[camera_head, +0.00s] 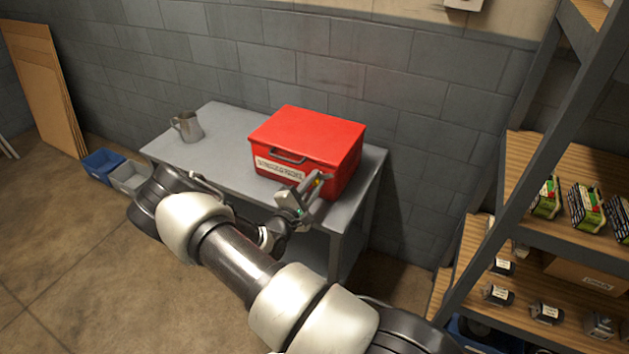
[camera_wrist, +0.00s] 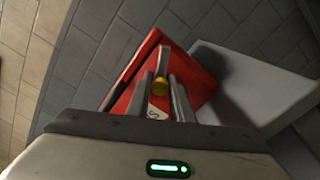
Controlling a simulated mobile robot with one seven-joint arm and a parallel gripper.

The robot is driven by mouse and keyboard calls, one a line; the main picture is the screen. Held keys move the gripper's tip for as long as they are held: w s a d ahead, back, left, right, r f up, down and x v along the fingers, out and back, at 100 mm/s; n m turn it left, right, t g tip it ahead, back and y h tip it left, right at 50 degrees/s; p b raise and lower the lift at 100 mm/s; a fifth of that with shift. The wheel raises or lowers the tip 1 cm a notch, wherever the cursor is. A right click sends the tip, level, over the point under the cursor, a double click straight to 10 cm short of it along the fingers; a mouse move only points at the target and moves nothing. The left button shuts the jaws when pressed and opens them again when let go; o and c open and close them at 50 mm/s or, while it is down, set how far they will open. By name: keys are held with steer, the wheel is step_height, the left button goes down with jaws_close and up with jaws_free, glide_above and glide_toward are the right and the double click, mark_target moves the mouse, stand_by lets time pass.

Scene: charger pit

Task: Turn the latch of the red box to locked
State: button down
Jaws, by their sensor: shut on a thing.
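The red box (camera_head: 315,138) stands on the grey table with its lid closed, a handle and a white label on its front. It also shows in the wrist view (camera_wrist: 196,78), seen at a slant. The latch (camera_wrist: 160,86) is a small yellow piece on the box's front, near the right corner in the head view (camera_head: 318,182). My gripper (camera_head: 317,181) is at the front right of the box. In the wrist view its two fingers (camera_wrist: 163,92) are close on either side of the latch and shut on it. The latch's exact turn is hard to tell.
A metal jug (camera_head: 188,127) stands on the left of the table (camera_head: 222,118). Blue (camera_head: 103,164) and grey bins (camera_head: 129,177) are on the floor at left. A shelf rack (camera_head: 520,180) with goods is at right. A block wall is behind the table.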

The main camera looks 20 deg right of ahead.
steer(key=n+p, duration=0.1)
steer(key=n, duration=0.5)
steer(key=shift+n, duration=0.3)
steer(key=n+p, duration=0.1)
steer(key=n, duration=0.4)
steer(key=shift+n, duration=0.4)
steer(key=c, duration=1.6)
jaws_free()
steer(key=shift+a, duration=0.1)
steer(key=p+v, duration=0.1)
steer(key=v, duration=1.6)
steer(key=shift+s+a, duration=0.1)
steer(key=shift+s, duration=0.05)
